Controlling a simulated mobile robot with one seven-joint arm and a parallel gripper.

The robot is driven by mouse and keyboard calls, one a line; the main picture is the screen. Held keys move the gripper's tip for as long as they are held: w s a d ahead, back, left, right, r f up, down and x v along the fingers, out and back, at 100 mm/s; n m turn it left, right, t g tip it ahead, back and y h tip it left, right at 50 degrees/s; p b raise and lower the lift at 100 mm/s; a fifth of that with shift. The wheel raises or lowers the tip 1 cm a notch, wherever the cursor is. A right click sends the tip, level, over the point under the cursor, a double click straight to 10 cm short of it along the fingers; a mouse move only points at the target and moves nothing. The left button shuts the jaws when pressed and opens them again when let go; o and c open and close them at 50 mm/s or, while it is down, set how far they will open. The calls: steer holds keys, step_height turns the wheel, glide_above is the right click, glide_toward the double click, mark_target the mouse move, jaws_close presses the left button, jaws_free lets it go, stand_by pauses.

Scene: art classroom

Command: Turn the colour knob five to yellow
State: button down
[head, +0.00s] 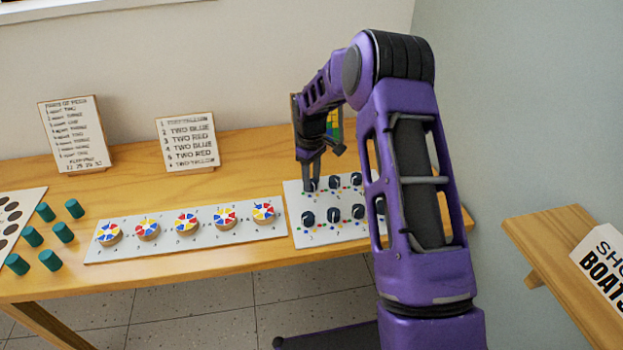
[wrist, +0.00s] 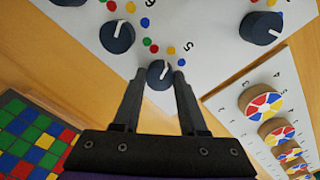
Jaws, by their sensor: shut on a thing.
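My gripper (wrist: 160,72) is shut on a dark round knob (wrist: 159,75), with one finger on each side of it. The figure beside this knob looks like a 5, upside down in the wrist view. Its white pointer slants up and right, roughly toward the yellow dot (wrist: 170,50). Red, green and blue dots also lie around it. In the head view my gripper (head: 311,180) is at the far left knob of the white knob board (head: 294,200); its fingers partly cover that knob.
Other dark knobs (head: 333,215) stand close by on the board. A dial board (head: 190,249) with colour wheels lies to the left. A coloured grid panel (wrist: 36,140) stands behind my gripper. My arm hides the board's right part.

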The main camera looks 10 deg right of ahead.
steer(key=shift+c, duration=2.2)
jaws_free()
step_height(320, 180, up, 18)
steer(key=p, duration=0.1)
steer(key=shift+f+p, duration=0.25)
steer(key=shift+p, duration=0.05)
